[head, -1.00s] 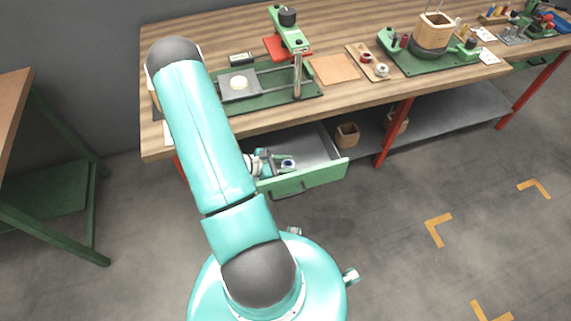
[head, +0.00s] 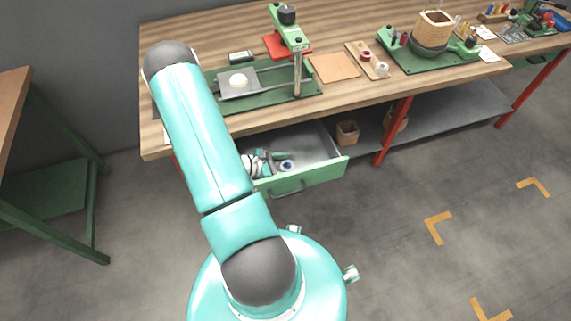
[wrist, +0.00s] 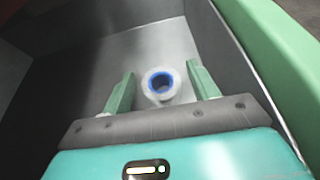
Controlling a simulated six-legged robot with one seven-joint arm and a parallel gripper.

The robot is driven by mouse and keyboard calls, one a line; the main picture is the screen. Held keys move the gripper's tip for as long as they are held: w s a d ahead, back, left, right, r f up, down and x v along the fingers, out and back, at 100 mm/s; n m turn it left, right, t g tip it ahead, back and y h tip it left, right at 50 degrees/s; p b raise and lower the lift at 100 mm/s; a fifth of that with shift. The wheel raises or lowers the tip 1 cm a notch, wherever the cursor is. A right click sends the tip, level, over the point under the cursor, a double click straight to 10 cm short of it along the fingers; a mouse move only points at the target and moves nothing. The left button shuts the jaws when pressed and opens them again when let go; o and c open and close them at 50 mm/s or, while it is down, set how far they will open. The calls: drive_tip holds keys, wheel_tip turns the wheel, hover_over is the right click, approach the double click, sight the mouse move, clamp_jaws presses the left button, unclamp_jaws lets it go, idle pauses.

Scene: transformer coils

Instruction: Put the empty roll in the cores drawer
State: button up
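The empty roll (head: 287,166) is a small white ring with a blue inner rim around a dark hole. It stands on the bare grey floor of the open green-fronted drawer (head: 318,175) under the bench. In the wrist view the roll (wrist: 174,96) shows between and beyond the two green fingers, and neither finger touches it. My gripper (wrist: 162,74) is open and empty, its fingers wide apart, inside or just over the drawer. In the head view my gripper (head: 277,156) is partly hidden by my arm.
The drawer's green front edge (wrist: 270,60) runs close along the right of the wrist view. The bench top (head: 350,95) above carries a green press and a coil winder. Wooden blocks (head: 347,133) stand on the lower shelf. The floor at right is clear.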

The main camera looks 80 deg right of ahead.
drive_tip(key=shift+r, duration=0.1)
drive_tip(key=shift+r, duration=0.55)
drive_tip(key=v, duration=1.2)
drive_tip(key=shift+d+f, duration=0.1)
drive_tip(key=shift+w, duration=0.1)
